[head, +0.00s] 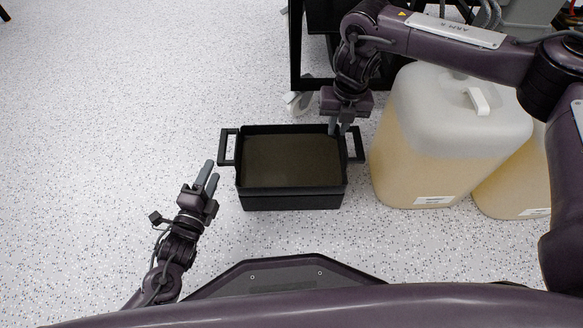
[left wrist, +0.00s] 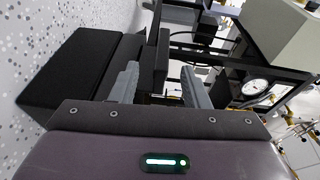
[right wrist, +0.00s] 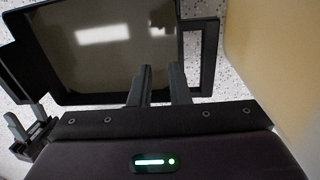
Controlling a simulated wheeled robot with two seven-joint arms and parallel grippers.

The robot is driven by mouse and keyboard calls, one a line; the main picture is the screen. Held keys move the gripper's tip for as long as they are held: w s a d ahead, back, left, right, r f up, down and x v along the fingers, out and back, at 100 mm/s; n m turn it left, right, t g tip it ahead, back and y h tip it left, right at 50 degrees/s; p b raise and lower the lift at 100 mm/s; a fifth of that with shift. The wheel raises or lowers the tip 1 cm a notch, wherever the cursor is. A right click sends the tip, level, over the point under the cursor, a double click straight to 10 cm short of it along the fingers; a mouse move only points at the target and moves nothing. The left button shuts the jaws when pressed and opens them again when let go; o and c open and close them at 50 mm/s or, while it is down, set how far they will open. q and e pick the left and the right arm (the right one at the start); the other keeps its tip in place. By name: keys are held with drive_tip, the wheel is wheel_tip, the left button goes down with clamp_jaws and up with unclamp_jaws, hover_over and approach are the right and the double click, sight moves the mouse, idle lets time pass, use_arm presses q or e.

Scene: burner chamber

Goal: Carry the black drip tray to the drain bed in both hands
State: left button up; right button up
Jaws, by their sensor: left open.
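The black drip tray (head: 292,202) sits on the speckled floor, holding dark liquid, with a loop handle at each end. My left gripper (head: 211,171) is open and empty, just left of and below the left handle (head: 228,147). In the left wrist view that handle (left wrist: 160,50) appears ahead, between the spread fingers (left wrist: 160,85). My right gripper (head: 338,127) points down at the tray's far right corner, near the right handle (head: 357,145). In the right wrist view its fingers (right wrist: 161,80) are apart, with nothing visibly held; contact with the rim is unclear.
Large plastic jugs of yellowish liquid (head: 420,150) stand close to the right of the tray. A black wheeled frame (head: 296,60) with a caster is behind it. Floor on the left is clear. The drain bed cannot be made out.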

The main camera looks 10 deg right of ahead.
sight(224, 147)
drive_tip(key=shift+d+f+h+b, duration=0.2)
drive_tip(key=shift+d, duration=0.35)
drive_tip(key=shift+d+f+h+b, duration=0.15)
drive_tip(key=shift+d+h+b, duration=0.05)
drive_tip(key=shift+d, duration=0.35)
use_arm(q)
drive_tip(key=shift+w+d+m, duration=0.15)
drive_tip(key=shift+d+m, duration=0.15)
drive_tip(key=shift+d, duration=0.1)
use_arm(e)
drive_tip(key=shift+d+r, duration=0.1)
drive_tip(key=shift+d, duration=0.05)
use_arm(q)
drive_tip(key=shift+x, duration=3.9)
use_arm(e)
drive_tip(key=shift+f, duration=3.9)
use_arm(q)
drive_tip(key=shift+r, duration=0.1)
drive_tip(key=c, duration=0.4)
use_arm(e)
clamp_jaws()
use_arm(q)
clamp_jaws()
